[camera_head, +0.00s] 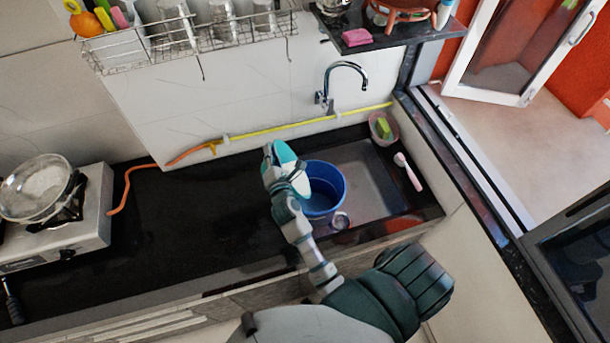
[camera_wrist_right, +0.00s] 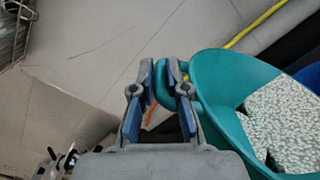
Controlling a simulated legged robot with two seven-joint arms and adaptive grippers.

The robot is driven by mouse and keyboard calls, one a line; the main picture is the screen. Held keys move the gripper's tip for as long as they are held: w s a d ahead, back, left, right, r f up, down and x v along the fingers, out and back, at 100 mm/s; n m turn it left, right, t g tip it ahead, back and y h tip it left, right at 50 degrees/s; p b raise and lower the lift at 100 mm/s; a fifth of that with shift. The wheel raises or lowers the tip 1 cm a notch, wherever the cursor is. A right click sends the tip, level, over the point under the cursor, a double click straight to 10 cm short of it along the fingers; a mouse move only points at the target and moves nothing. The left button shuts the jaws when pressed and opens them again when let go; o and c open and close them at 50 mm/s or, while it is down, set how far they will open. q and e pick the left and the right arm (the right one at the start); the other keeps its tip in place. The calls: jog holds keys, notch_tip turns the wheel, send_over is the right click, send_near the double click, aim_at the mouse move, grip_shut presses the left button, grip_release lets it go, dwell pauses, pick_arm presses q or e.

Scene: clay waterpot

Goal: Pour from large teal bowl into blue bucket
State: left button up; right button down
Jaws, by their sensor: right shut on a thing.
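My right gripper (camera_wrist_right: 166,95) is shut on the side lug of the teal bowl (camera_wrist_right: 222,85). In the head view the right gripper (camera_head: 272,160) is above the counter, beside the sink. The bowl (camera_head: 286,156) shows there as a narrow teal and pale shape, partly covered by the gripper and apparently tilted. It is at the left rim of the blue bucket (camera_head: 335,172); I cannot tell if they touch. Pale speckled patches show inside the bowl in the wrist view. The bucket stands in the sink, and its edge shows at the right of the wrist view (camera_wrist_right: 312,74). My left gripper is not in view.
A gas stove (camera_head: 85,225) with a metal pan (camera_head: 38,187) stands at left. The tap (camera_head: 345,66) rises behind the sink. A pink-handled brush (camera_head: 409,172) and a small tub with a sponge (camera_head: 383,127) lie right. The black counter (camera_head: 190,220) left of the gripper is clear.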

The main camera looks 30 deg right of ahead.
jog(key=shift+d+r, duration=0.1)
jog(key=shift+s+d+r+m, duration=0.25)
jog(key=shift+d+r+m, duration=0.05)
jog(key=shift+d, duration=0.35)
jog(key=shift+s+d+r+m, duration=0.25)
jog(key=shift+d+r+m, duration=0.05)
jog(key=shift+d, duration=0.45)
jog(key=shift+s+d+r+m, duration=0.25)
jog(key=shift+d+m, duration=0.1)
jog(key=shift+d, duration=0.3)
jog(key=shift+s+d+r+m, duration=0.25)
jog(key=shift+d+m, duration=0.1)
jog(key=shift+d, duration=0.3)
jog(key=shift+d, duration=0.15)
dwell(0.3)
jog(key=shift+s+d+r+m, duration=0.15)
jog(key=shift+s+d+m, duration=0.15)
jog(key=shift+d, duration=0.4)
jog(key=shift+s+d+r+m, duration=0.2)
jog(key=shift+d+m, duration=0.2)
jog(key=shift+d, duration=0.25)
jog(key=shift+s+d, duration=0.1)
jog(key=shift+d, duration=0.15)
